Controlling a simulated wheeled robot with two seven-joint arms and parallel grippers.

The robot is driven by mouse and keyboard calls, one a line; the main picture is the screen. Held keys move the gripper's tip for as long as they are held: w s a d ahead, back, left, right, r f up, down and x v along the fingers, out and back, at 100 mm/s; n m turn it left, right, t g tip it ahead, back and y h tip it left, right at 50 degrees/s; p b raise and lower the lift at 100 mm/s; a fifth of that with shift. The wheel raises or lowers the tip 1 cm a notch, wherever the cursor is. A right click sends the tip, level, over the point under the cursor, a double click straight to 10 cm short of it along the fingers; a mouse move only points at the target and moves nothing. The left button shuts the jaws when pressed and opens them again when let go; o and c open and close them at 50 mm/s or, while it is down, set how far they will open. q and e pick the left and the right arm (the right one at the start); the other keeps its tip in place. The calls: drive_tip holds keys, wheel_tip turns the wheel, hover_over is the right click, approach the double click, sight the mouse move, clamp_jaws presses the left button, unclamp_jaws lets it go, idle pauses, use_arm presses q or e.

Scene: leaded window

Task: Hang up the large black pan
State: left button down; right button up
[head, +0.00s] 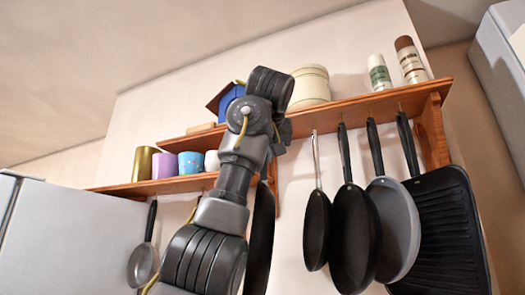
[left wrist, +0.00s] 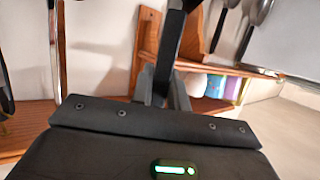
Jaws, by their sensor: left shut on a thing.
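A black pan (head: 262,243) shows nearly edge-on in the head view, upright below the shelf and partly hidden behind my left arm. My left gripper (head: 284,132) is up at the shelf's underside, above this pan. In the left wrist view the fingers (left wrist: 163,92) are shut on the pan's dark handle (left wrist: 172,42). Whether the handle's end is on a hook is hidden. The wooden shelf (head: 355,108) has other pans hanging to the right of my gripper. My right gripper is not in view.
To the right hang a small black pan (head: 317,228), a larger black pan (head: 352,240), a grey pan (head: 398,228) and a black grill pan (head: 440,225). A small grey pan (head: 141,264) hangs left. Mugs (head: 190,163) and jars stand on the shelves.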

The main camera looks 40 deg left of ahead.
use_arm(q)
drive_tip(key=shift+w+a+r, duration=0.15)
drive_tip(key=shift+w, duration=0.35)
drive_tip(key=w+a+p, duration=0.1)
drive_tip(key=w+p, duration=0.7)
drive_tip(key=w, duration=0.4)
drive_tip(key=shift+a+r, duration=0.2)
drive_tip(key=shift+a, duration=0.1)
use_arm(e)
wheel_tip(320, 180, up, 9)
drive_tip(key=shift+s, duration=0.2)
use_arm(q)
drive_tip(key=shift+f, duration=0.1)
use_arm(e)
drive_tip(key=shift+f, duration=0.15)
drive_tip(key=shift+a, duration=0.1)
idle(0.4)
use_arm(q)
drive_tip(key=c, duration=1.3)
unclamp_jaws()
drive_tip(key=shift+s+d, duration=0.1)
